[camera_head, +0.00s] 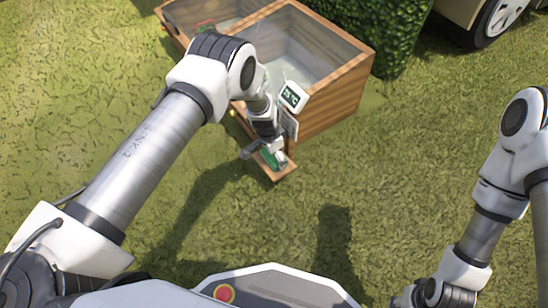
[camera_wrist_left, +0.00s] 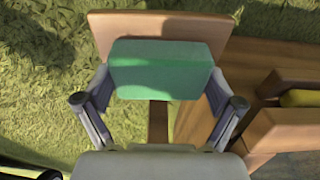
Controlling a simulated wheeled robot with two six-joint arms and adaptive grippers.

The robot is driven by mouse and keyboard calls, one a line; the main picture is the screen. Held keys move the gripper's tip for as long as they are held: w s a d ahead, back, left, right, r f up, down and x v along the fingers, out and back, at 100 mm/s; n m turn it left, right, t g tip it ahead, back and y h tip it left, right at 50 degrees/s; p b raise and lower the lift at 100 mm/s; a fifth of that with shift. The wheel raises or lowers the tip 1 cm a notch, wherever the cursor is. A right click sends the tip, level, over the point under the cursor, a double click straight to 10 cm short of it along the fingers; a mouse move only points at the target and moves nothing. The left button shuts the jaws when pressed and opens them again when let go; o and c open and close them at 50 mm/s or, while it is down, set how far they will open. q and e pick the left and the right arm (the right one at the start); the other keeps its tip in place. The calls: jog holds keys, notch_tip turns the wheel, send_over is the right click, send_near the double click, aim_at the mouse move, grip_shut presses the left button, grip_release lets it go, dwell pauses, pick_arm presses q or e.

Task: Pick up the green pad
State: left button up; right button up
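The green pad (camera_wrist_left: 165,69) is a small green block on a wooden ledge (camera_wrist_left: 157,22) in the left wrist view. In the head view the pad (camera_head: 269,160) shows partly, beneath my left gripper (camera_head: 265,154), at the front of a wooden planter box. My left gripper (camera_wrist_left: 160,106) is spread wide in the wrist view, one finger at each side of the pad. The fingers are very near its sides; whether they touch is hard to tell. The right gripper is not in view; only parts of the right arm show.
The wooden box (camera_head: 336,92) with clear panels stands behind the ledge. A small white display (camera_head: 292,97) is on its near corner. A hedge (camera_head: 385,30) and a vehicle wheel (camera_head: 497,18) are at the back right. Open grass (camera_head: 400,180) lies to the right.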

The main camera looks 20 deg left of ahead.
pick_arm(q)
notch_tip(320, 180, up, 28)
jog(key=p, duration=1.2)
jog(key=shift+p, duration=0.3)
jog(key=shift+o, duration=0.2)
